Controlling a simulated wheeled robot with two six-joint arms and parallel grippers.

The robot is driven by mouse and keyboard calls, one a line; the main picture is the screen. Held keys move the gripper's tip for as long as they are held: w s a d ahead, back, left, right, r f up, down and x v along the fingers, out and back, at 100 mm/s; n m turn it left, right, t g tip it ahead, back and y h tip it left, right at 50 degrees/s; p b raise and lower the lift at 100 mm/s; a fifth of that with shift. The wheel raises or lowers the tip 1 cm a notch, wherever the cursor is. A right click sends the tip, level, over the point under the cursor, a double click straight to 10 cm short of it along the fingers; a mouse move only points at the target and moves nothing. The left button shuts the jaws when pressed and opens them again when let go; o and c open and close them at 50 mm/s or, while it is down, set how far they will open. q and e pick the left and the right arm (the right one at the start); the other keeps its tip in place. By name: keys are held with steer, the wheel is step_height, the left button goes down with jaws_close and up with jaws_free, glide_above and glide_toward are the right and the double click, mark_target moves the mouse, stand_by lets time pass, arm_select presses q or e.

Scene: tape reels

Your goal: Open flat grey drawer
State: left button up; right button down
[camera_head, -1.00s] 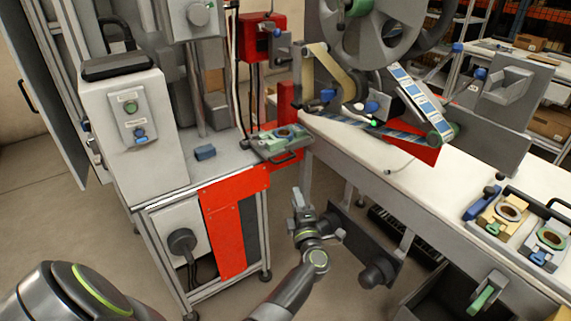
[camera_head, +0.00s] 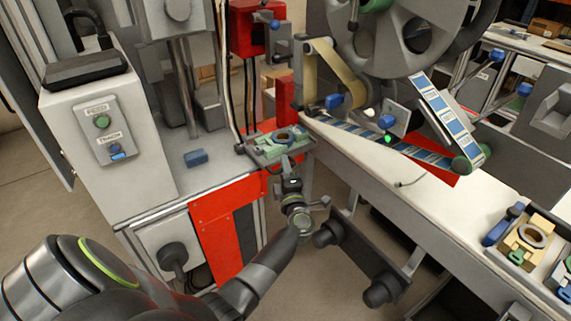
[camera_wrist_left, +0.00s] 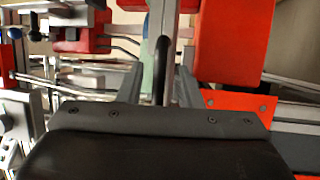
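The flat grey drawer (camera_head: 262,157) sits at the right edge of the left machine's table and carries a green fixture with a round ring. My left gripper (camera_head: 290,165) is at its front, where it hides most of the drawer's handle. In the left wrist view the dark handle (camera_wrist_left: 162,70) stands between the two fingers of my left gripper (camera_wrist_left: 159,88). The fingers are apart, with gaps showing on both sides of the handle. My right gripper is not in view.
A red panel (camera_head: 214,235) covers the table front, left of my forearm. To the right stand the white bench (camera_head: 440,210) and a dark panel with round black knobs (camera_head: 380,290), close to my left wrist.

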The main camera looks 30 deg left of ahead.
arm_select(q)
steer(key=shift+c, duration=0.2)
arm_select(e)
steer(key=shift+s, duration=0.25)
arm_select(q)
jaws_close()
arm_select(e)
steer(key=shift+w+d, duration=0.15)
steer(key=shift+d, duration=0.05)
arm_select(q)
steer(key=shift+s, duration=0.1)
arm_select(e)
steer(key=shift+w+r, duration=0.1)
